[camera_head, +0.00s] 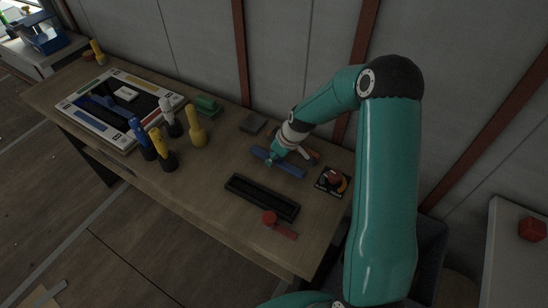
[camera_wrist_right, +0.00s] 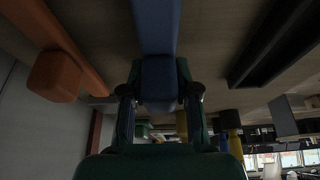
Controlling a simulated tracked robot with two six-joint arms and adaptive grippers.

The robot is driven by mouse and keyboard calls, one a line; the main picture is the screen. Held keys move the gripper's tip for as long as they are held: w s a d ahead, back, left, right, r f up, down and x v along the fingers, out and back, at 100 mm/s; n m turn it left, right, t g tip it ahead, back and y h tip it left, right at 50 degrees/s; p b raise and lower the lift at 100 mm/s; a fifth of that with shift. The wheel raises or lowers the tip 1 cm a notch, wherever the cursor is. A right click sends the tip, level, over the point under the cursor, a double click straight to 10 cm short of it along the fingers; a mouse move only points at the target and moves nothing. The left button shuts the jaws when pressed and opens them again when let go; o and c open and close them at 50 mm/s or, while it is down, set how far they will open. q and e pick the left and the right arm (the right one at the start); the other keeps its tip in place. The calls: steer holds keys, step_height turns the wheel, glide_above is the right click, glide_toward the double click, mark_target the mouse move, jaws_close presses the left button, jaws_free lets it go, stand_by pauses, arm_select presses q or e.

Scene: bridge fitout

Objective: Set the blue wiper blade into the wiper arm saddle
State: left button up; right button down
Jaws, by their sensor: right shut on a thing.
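The blue wiper blade (camera_head: 290,167) is a long blue bar over the wooden table, in front of the back wall. My right gripper (camera_head: 271,158) is shut on it; the wrist view shows the blade (camera_wrist_right: 156,30) between the two fingers (camera_wrist_right: 158,90). I cannot tell whether the blade touches the table. An orange bar with a block end (camera_wrist_right: 55,75) lies beside the blade in the wrist view; its orange part (camera_head: 313,155) shows partly behind my gripper in the head view. I cannot make out which part is the saddle. My left gripper is out of view.
A long black tray (camera_head: 235,187) lies in front of the blade. A red-knobbed piece (camera_head: 282,226) and a dial panel (camera_head: 326,190) are near the right end. Several upright coloured handles, including a yellow one (camera_head: 197,132), and a patterned board (camera_head: 73,112) stand left.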

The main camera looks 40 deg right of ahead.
steer(key=shift+r+p, duration=1.25)
steer(key=shift+r, duration=1.75)
steer(key=w+a+r+m, duration=0.1)
steer(key=w+a+r, duration=0.1)
steer(key=a, duration=0.9)
steer(key=w+a+r+m+h, duration=0.1)
steer(key=w+a+r, duration=0.1)
steer(key=a, duration=0.8)
steer(key=shift+w+a+r, duration=0.15)
steer(key=shift+a+r, duration=0.2)
steer(key=shift+r, duration=0.2)
steer(key=shift+m, duration=0.3)
